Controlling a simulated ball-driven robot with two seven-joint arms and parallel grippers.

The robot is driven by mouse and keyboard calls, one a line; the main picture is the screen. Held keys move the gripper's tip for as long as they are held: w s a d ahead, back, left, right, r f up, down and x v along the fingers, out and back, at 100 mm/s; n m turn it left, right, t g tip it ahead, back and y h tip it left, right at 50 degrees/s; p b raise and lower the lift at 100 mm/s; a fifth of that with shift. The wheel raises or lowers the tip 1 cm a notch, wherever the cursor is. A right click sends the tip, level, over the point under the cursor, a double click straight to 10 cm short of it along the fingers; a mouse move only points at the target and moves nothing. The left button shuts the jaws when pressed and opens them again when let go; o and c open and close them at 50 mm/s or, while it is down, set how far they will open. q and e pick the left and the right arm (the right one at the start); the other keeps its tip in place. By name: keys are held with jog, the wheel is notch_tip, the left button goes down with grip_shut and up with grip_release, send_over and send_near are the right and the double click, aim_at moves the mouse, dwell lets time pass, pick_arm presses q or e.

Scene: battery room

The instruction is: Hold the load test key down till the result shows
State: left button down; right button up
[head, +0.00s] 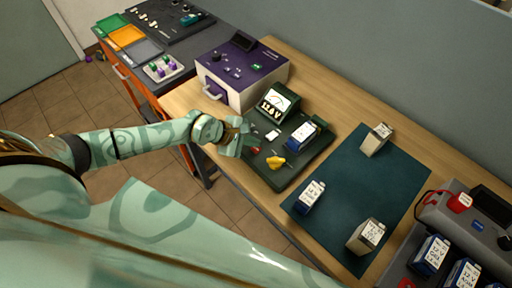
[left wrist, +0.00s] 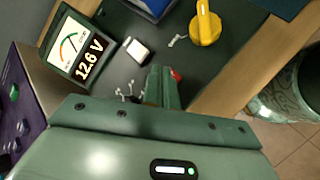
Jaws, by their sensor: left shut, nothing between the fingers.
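The dark green tester (head: 296,176) lies on the wooden bench. Its raised display (head: 278,102) shows a dial and 12.6 V, also readable in the left wrist view (left wrist: 78,48). On its panel are a white key (head: 272,134), a yellow knob (head: 276,162) and a red part (head: 256,150). No readable label tells which is the load test key. A blue and white battery (head: 303,132) sits on the tester. My left gripper (head: 246,142) is shut and empty, over the panel. In the left wrist view its fingers (left wrist: 163,84) partly hide the red part (left wrist: 176,75); contact cannot be told.
A purple-topped unit (head: 242,70) stands left of the tester. A teal mat (head: 345,190) on the right bears a few batteries. A grey case (head: 456,218) with a red part and batteries stands at far right. Trays (head: 128,38) lie at the far left.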

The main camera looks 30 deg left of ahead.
aim_at(252, 149)
dwell(0.4)
pick_arm(q)
jog(key=shift+f+b, duration=0.3)
jog(key=shift+f, duration=0.1)
jog(key=shift+f, duration=0.4)
dwell(0.5)
jog(key=shift+r, duration=0.1)
dwell(2.8)
jog(key=shift+r+p, duration=0.5)
jog(key=shift+r, duration=0.2)
notch_tip(252, 149, up, 5)
jog(key=p, duration=0.4)
jog(key=shift+r+p, duration=0.1)
jog(key=shift+p, duration=0.3)
